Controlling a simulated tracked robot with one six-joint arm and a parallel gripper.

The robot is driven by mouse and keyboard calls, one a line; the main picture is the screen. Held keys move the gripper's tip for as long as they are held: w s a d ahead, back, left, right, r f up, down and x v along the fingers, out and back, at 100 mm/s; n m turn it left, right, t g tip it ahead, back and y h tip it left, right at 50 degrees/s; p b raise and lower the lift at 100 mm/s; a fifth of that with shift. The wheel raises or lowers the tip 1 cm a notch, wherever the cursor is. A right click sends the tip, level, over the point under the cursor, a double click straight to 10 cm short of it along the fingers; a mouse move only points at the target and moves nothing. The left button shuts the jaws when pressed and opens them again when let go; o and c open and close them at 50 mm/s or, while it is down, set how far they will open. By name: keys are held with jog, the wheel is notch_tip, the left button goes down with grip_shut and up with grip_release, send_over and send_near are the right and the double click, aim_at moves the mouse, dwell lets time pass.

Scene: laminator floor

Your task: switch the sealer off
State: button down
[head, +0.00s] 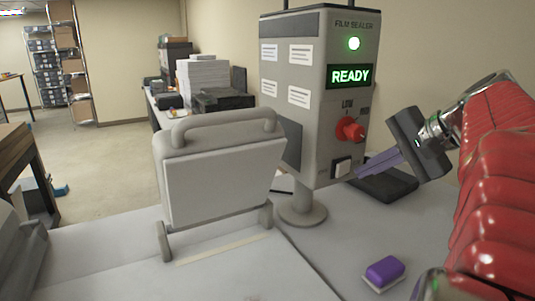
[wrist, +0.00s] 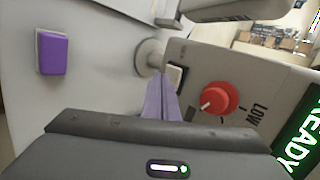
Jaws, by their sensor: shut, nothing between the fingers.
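The film sealer (head: 300,112) is a grey box on a round post, and it shows a lit green lamp (head: 354,43) and a green READY display (head: 350,76). On its front are a red knob (head: 350,129) near the LOW mark and a pale square switch (head: 342,167) low down. My gripper (head: 362,172) comes in from the right with its purple fingers shut and empty. The fingertips are right beside the switch, which also shows in the wrist view (wrist: 177,76). I cannot tell whether they touch it. The fingers hide part of the switch in the wrist view.
A grey hinged press with a handle (head: 222,180) stands on the pale table left of the sealer. A purple block with a white base (head: 384,272) lies in front. A dark tray (head: 388,186) lies behind my gripper. Shelves (head: 68,62) stand far back.

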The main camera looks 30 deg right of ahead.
aim_at(342, 170)
jog(key=shift+w+a, duration=0.2)
jog(key=shift+w, duration=0.65)
jog(key=shift+w+a, duration=0.15)
jog(key=shift+w, duration=0.7)
